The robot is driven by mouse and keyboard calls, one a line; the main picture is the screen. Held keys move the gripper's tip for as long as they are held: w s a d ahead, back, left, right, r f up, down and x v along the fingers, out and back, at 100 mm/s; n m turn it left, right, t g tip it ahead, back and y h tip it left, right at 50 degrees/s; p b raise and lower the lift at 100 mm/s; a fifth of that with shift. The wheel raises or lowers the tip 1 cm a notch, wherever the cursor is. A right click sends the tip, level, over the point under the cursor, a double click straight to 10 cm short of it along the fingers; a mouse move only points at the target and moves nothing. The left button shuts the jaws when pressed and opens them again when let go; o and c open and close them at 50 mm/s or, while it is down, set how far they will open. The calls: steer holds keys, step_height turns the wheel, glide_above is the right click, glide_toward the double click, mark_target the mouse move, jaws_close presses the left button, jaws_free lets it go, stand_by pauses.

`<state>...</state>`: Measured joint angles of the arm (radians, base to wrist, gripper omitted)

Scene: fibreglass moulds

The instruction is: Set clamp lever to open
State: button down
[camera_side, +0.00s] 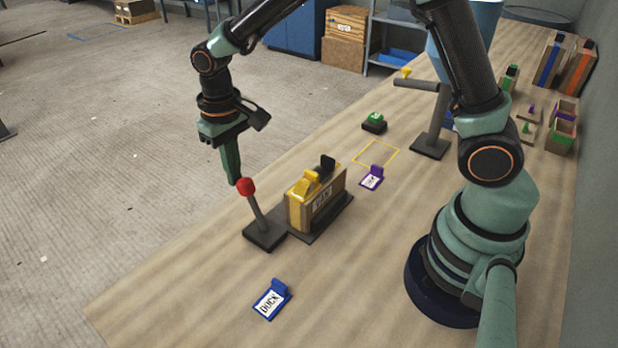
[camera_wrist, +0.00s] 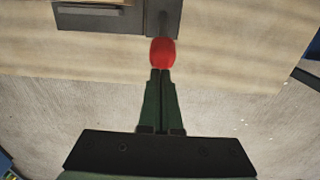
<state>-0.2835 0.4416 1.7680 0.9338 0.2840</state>
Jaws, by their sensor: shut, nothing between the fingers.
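The clamp lever is a grey rod with a red knob (camera_side: 245,187) on a dark base plate (camera_side: 265,238), near the table's left edge. Its rod leans toward the upper left in the side view. My gripper (camera_side: 236,181) is shut and empty, pointing down, with its fingertips at or very near the knob. In the wrist view the red knob (camera_wrist: 163,52) sits just past the closed green fingertips (camera_wrist: 161,72). I cannot tell whether they touch. Beside the lever stands a wooden block (camera_side: 318,203) with a yellow clamp piece (camera_side: 305,188) and a black piece (camera_side: 328,165) on top.
A blue card stand marked DOCK (camera_side: 271,300) is at the front. A purple card stand (camera_side: 372,178) lies by a yellow outlined square (camera_side: 378,153). A green button (camera_side: 374,121) and a grey post (camera_side: 432,140) stand farther back.

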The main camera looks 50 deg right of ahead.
mark_target(246, 180)
steer(key=s+t, duration=0.1)
steer(key=s+r+t, duration=0.1)
steer(key=s, duration=0.1)
steer(key=shift+s+r+y, duration=0.1)
steer(key=shift+y, duration=0.3)
steer(key=shift+s+r, duration=0.15)
steer(key=shift+s, duration=0.2)
steer(key=s+f, duration=0.1)
steer(key=s, duration=0.6)
steer(key=shift+s, duration=0.5)
steer(key=w+r, duration=0.3)
steer(key=w, duration=0.2)
steer(key=s+r, duration=0.6)
steer(key=s, duration=0.1)
steer(key=w+d+r+t, duration=0.1)
steer(key=d+r+t, duration=0.2)
steer(key=d, duration=0.9)
steer(key=shift+w+r+t+h, duration=0.15)
steer(key=shift+r+t+h, duration=0.2)
steer(key=shift+r, duration=0.3)
